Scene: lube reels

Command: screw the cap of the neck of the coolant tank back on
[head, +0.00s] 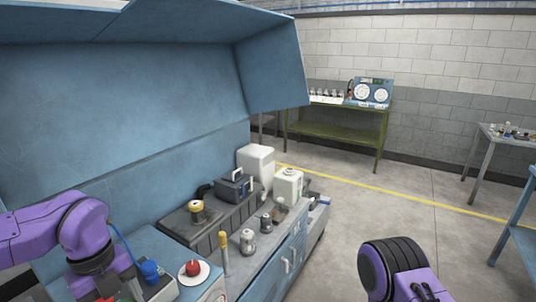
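Two white tanks stand at the far end of the blue bench: a taller one (256,160) at the back and a smaller one (287,188) in front of it to the right. I cannot tell for sure which is the coolant tank. The smaller one has a light round top, too small to tell whether it is a cap or an open neck. No loose cap can be made out. My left arm comes in at the lower left and my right arm at the lower right, both far from the tanks. Neither gripper's fingers can be seen.
On the bench are a dark battery-like box (235,188), metal canisters (248,241), a yellow-topped stick (225,260) and a red object (193,268) on a white plate. A blue hood (270,62) overhangs the bench. The floor (345,215) to the right is open.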

